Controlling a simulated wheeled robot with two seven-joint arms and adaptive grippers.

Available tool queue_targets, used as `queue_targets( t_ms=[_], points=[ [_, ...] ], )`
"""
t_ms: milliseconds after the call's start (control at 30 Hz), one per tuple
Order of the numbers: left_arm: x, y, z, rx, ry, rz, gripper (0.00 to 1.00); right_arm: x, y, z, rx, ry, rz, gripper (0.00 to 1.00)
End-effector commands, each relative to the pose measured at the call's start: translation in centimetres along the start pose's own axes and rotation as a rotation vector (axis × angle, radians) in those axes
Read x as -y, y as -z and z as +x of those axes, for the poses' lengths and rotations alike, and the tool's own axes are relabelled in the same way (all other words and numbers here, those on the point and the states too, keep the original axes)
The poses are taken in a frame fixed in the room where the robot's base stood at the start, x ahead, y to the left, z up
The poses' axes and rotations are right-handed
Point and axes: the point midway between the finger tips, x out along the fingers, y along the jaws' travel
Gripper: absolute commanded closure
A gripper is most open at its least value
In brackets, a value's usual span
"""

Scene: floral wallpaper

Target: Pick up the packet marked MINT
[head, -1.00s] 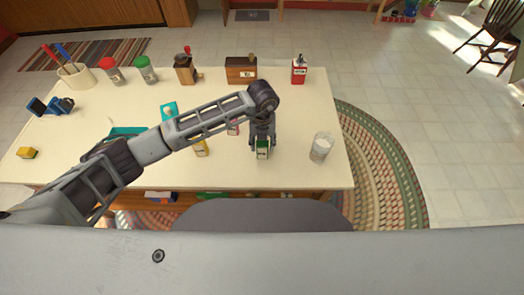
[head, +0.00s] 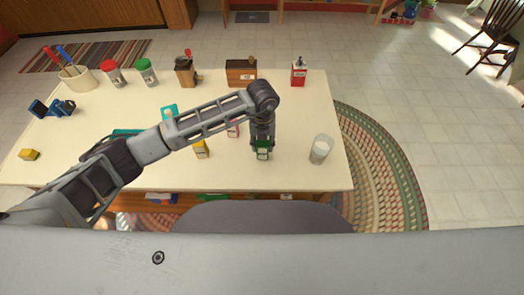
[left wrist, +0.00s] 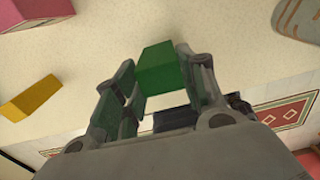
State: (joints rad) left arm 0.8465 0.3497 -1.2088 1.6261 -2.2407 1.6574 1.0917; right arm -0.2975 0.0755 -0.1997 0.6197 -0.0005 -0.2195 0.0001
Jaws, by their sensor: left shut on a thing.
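A small green packet (head: 262,154) with a pale label is near the front edge of the cream table (head: 300,174). The label is too small to read. My left gripper (head: 262,146) is above the packet with its fingers down around it. In the left wrist view, the green packet (left wrist: 158,70) is between the two fingers of my left gripper (left wrist: 162,62), which are shut on its sides. I cannot tell whether the packet still touches the table. My right gripper is not in view.
A glass (head: 321,149) stands right of the gripper. A yellow packet (head: 201,149) and a pink packet (head: 233,129) stand to its left, partly near my arm. A wooden box (head: 241,72), red tin (head: 299,73) and grinder (head: 186,73) stand at the back.

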Motion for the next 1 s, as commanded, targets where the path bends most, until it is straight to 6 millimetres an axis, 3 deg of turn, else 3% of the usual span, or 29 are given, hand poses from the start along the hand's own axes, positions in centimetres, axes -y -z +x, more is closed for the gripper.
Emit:
queue_targets(
  t_ms=[1000],
  points=[
    [0.0, 0.0, -6.4, 0.001, 0.000, 0.000, 0.67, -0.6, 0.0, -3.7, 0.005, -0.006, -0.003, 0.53]
  ],
)
